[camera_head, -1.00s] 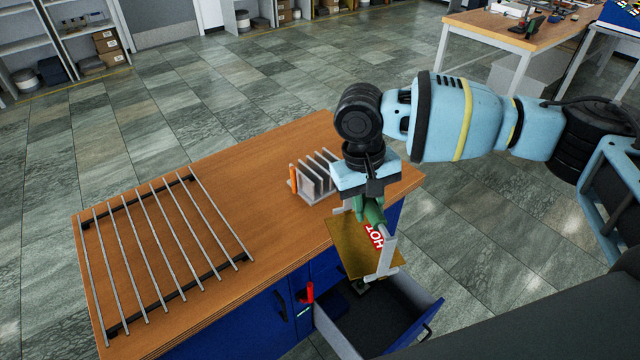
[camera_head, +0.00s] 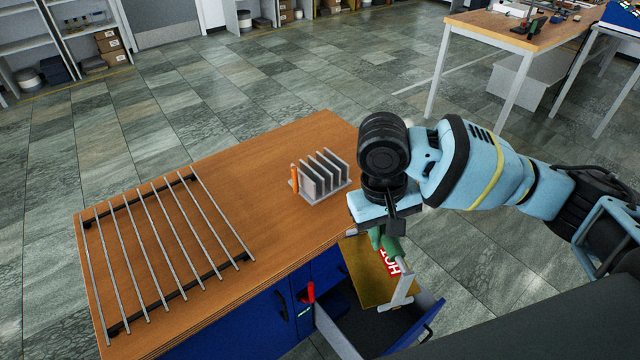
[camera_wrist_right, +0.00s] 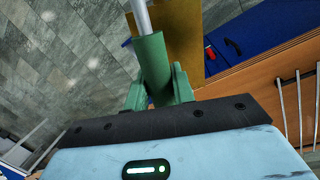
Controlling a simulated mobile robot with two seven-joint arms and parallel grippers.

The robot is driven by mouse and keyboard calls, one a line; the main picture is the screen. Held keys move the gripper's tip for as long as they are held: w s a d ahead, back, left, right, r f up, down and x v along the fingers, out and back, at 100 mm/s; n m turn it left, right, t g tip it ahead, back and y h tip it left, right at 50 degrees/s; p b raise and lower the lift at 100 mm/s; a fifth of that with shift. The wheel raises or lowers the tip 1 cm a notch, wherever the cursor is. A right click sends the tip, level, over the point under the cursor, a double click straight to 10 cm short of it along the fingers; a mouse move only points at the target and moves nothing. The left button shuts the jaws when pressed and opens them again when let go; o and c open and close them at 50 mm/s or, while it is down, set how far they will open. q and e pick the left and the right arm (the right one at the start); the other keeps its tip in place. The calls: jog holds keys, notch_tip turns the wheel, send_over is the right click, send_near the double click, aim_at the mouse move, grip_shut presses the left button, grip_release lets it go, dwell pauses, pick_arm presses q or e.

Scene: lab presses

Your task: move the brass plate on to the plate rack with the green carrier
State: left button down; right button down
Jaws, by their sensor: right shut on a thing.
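My right gripper (camera_head: 379,228) is shut on the green handle of the carrier (camera_head: 392,250), beyond the bench's front right edge. The handle also shows in the right wrist view (camera_wrist_right: 152,65), between the fingers. A flat rack of metal bars (camera_head: 165,243) lies on the bench's left, and a grey slotted rack (camera_head: 320,180) stands at the right; both are empty. My left gripper is out of view.
The wooden bench top (camera_head: 250,180) is clear between the two racks. An orange post (camera_head: 294,178) stands at the slotted rack's left end. The blue drawer (camera_head: 425,318) is pulled out. A red item (camera_head: 310,292) shows on the bench front.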

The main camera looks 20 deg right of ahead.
dwell(0.3)
jog(key=s+f, duration=0.1)
jog(key=f, duration=0.4)
jog(key=s+f, duration=0.1)
jog(key=f, duration=0.3)
jog(key=s+f, duration=0.1)
jog(key=f, duration=0.4)
jog(key=shift+s+f, duration=0.3)
jog(key=shift+s, duration=0.05)
jog(key=shift+s, duration=0.15)
